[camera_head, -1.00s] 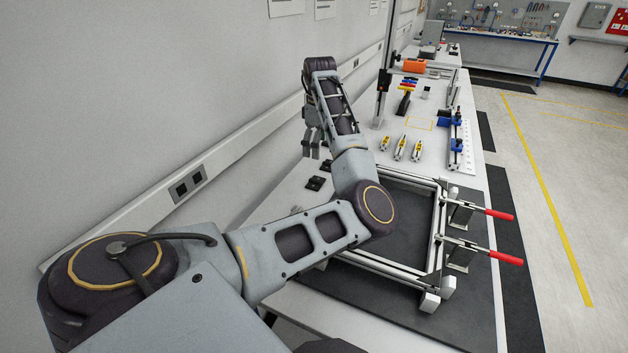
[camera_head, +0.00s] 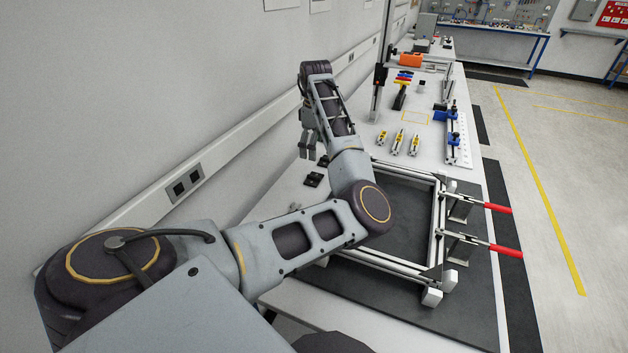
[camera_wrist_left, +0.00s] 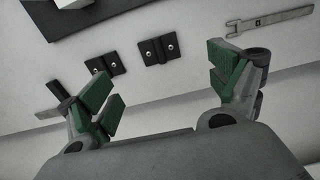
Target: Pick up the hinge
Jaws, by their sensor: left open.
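Two small black hinges lie flat on the white bench. In the head view one hinge (camera_head: 313,180) is just below my left gripper (camera_head: 308,146), and the other hinge (camera_head: 323,161) lies a little farther back. In the left wrist view the two hinges (camera_wrist_left: 106,64) (camera_wrist_left: 158,50) lie side by side, each with shiny screw heads or holes. My left gripper, seen there too (camera_wrist_left: 165,88), is open and empty, with its green-padded fingers wide apart. The hinges are beyond the fingertips, untouched. My right gripper is not in view.
An aluminium frame (camera_head: 438,231) stands on a dark mat, with red-handled clamps (camera_head: 507,251) at its right. A grey wrench (camera_wrist_left: 268,20) lies near the hinges. Several yellow-and-grey parts (camera_head: 398,140) stand farther back. The wall (camera_head: 150,90) runs close along the bench's left side.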

